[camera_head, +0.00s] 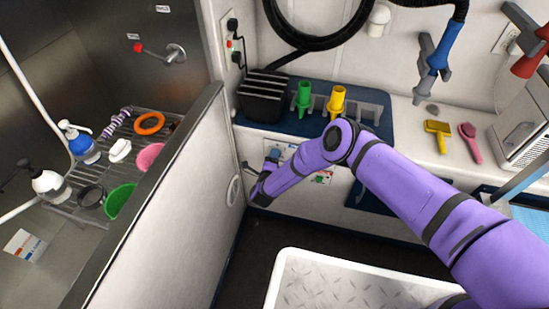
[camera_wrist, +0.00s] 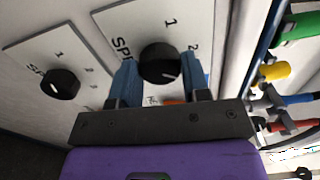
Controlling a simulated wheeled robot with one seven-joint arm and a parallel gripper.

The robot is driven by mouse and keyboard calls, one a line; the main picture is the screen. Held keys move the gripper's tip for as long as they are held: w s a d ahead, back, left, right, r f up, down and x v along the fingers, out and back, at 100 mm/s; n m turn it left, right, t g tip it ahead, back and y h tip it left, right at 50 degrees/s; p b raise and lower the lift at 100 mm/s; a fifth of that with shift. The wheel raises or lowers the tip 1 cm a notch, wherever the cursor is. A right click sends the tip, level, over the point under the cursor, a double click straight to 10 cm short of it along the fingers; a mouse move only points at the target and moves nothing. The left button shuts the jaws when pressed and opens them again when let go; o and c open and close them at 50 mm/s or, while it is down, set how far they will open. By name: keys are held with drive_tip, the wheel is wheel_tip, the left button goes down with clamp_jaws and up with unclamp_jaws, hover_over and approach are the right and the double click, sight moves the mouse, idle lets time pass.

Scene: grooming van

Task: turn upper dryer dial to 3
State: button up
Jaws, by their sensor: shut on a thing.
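In the wrist view, a round black dial (camera_wrist: 160,64) stands out from a white plate marked "1" and "2". My gripper (camera_wrist: 160,78) has its two blue fingers on either side of this dial and is shut on it. In the head view my gripper (camera_head: 272,156) is at the counter's front panel, largely covering the dials.
A green nozzle (camera_head: 303,98) and a yellow nozzle (camera_head: 337,101) stand on the blue mat above the panel, beside a black box (camera_head: 263,95). A partition wall (camera_head: 180,190) is close at left. A white-rimmed table (camera_head: 277,283) lies below my arm.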

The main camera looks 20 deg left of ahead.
drive_tip(key=m, duration=0.5)
idle(0.6)
drive_tip(key=o, duration=0.9)
drive_tip(key=s, duration=1)
drive_tip(key=shift+s, duration=0.4)
